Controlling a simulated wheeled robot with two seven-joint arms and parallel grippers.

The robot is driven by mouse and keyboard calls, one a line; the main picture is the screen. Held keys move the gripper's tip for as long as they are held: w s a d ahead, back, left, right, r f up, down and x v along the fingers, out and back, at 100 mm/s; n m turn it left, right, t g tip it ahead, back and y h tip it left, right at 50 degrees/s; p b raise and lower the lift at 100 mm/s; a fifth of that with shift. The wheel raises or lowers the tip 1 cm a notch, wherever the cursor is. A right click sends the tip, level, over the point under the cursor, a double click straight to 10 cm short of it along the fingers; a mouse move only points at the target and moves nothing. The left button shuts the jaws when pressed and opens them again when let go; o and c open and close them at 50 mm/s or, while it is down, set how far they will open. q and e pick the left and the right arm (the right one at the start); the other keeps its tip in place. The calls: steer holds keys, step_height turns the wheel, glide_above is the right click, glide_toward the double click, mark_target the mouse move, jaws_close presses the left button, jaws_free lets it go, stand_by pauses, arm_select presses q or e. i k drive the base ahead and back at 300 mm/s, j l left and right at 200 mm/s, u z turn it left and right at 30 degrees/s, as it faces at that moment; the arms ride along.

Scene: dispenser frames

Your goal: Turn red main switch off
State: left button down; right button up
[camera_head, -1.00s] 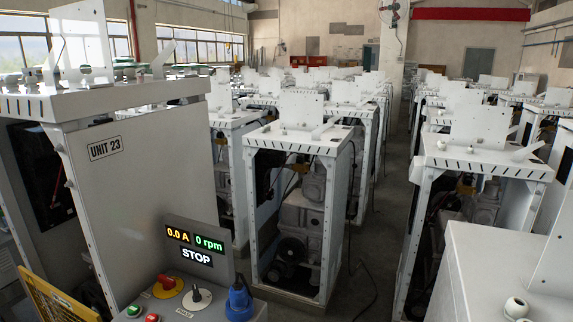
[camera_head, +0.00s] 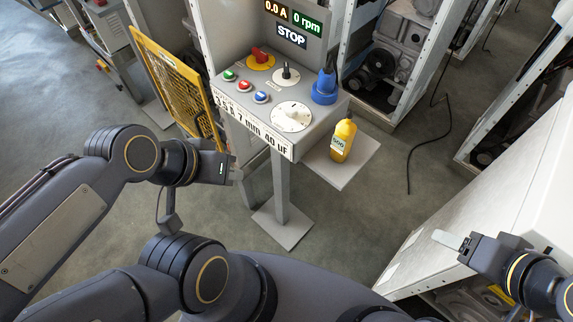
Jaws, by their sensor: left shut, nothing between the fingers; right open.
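The red main switch (camera_head: 260,54) is a red rotary handle on a yellow round plate, at the back left of the grey control panel (camera_head: 252,118). The display (camera_head: 291,36) above it reads 0.0 A, 0 rpm and STOP. My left gripper (camera_head: 236,175) is shut and empty, below and left of the panel, apart from the switch. My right gripper (camera_head: 440,238) is at the lower right, far from the panel, beside a white cabinet; its fingers show edge-on and it holds nothing.
The panel also carries green, red and blue buttons (camera_head: 261,97), a black selector (camera_head: 287,73), a white dial (camera_head: 291,116) and a blue plug (camera_head: 325,86). A yellow bottle (camera_head: 342,138) stands on a side shelf (camera_head: 343,171). A yellow mesh guard (camera_head: 178,88) is left of the panel. A white cabinet (camera_head: 505,170) is at right.

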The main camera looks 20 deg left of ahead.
mark_target(263, 57)
steer(key=i+j, duration=0.1)
steer(key=j, duration=0.5)
steer(key=i+j+z, duration=0.1)
steer(key=j, duration=0.5)
steer(key=i+j, duration=0.1)
steer(key=j, duration=0.5)
